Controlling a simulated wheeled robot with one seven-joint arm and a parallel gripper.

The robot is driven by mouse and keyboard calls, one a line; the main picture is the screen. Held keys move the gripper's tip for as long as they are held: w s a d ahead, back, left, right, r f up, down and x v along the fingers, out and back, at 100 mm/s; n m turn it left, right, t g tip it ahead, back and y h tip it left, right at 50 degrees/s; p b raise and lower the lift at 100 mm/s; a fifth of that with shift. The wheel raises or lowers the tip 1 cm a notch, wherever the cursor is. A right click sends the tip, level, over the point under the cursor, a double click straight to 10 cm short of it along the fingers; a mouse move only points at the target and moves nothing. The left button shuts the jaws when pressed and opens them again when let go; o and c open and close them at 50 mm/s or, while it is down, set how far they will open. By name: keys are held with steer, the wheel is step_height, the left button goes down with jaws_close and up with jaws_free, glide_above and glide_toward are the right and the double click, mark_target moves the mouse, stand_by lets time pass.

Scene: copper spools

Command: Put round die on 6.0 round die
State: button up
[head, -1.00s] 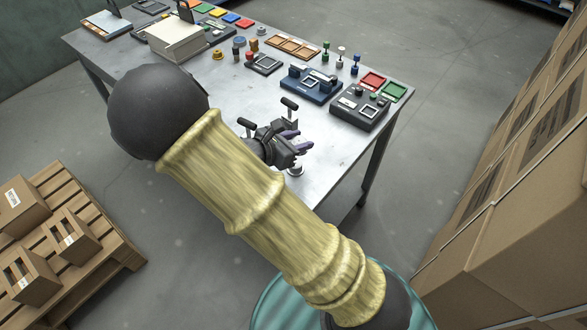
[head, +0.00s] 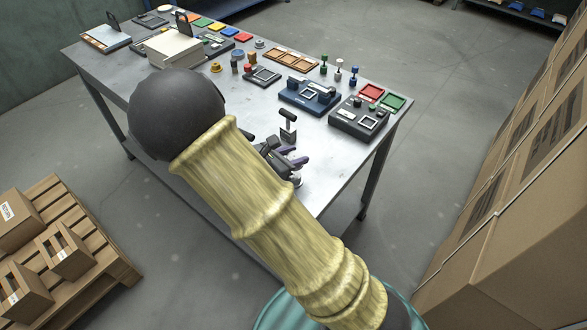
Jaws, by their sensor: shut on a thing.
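My gripper (head: 295,157), dark with purple-grey fingers, is low over the near part of the grey workbench (head: 190,110). My arm covers much of its body. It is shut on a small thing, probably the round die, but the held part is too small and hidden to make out. A small silvery round piece (head: 296,180) shows just below the fingers. I cannot tell whether it is held or standing on the bench. A black T-handled tool on a grey block (head: 288,131) stands just behind the gripper. I cannot read any 6.0 label.
A blue device (head: 309,98) and a dark grey device (head: 358,120) stand on the bench behind and right of the gripper. Red (head: 371,92) and green (head: 394,102) trays lie at the right edge. Small cylinders and a black tray (head: 262,77) sit farther back. The bench right of the gripper is clear.

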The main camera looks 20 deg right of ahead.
steer(key=shift+f, duration=0.25)
step_height(320, 180, down, 4)
steer(key=shift+f, duration=0.1)
steer(key=o, duration=1.2)
steer(key=shift+s+a, duration=0.1)
steer(key=v, duration=1.1)
steer(key=shift+s+a+r, duration=0.2)
steer(key=shift+a+r, duration=0.05)
steer(key=shift+r, duration=0.05)
